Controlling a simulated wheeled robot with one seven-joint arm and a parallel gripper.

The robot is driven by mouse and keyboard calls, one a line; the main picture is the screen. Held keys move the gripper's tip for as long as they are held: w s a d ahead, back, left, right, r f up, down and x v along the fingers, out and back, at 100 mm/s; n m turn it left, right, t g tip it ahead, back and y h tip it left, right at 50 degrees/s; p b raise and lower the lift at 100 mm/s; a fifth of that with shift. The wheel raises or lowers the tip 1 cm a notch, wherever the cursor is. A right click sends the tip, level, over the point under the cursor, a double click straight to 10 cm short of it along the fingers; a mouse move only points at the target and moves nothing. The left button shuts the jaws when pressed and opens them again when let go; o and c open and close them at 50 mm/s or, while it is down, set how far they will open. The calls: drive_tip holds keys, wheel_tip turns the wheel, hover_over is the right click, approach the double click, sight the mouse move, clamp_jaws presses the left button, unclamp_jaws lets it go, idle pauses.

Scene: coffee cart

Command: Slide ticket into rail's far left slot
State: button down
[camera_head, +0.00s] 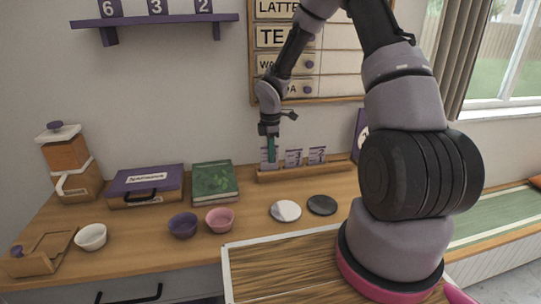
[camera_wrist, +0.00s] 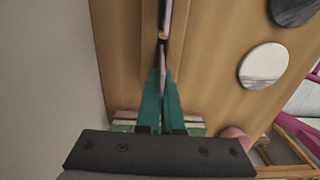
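A wooden ticket rail (camera_head: 302,172) stands at the back of the counter against the wall. Two purple-and-white tickets (camera_head: 293,158) (camera_head: 317,155) stand upright in its middle and right parts. A third ticket (camera_head: 264,157) is at the rail's left end, partly hidden by my gripper (camera_head: 271,158). In the wrist view, the teal fingers of my gripper (camera_wrist: 162,80) point along the rail and close around this ticket's thin edge (camera_wrist: 160,60). The ticket is upright over the left end; I cannot tell whether its bottom is fully in the slot.
A green book (camera_head: 215,182) and a purple box (camera_head: 146,186) lie left of the rail. A pink bowl (camera_head: 220,219), a purple bowl (camera_head: 183,225), a white disc (camera_head: 285,211) and a black disc (camera_head: 322,205) sit in front. A menu board (camera_head: 330,62) hangs above.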

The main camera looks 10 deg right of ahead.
drive_tip(key=shift+f, duration=0.2)
drive_tip(key=shift+f, duration=0.6)
drive_tip(key=c, duration=1)
unclamp_jaws()
wheel_tip(320, 180, up, 11)
drive_tip(key=shift+f, duration=0.1)
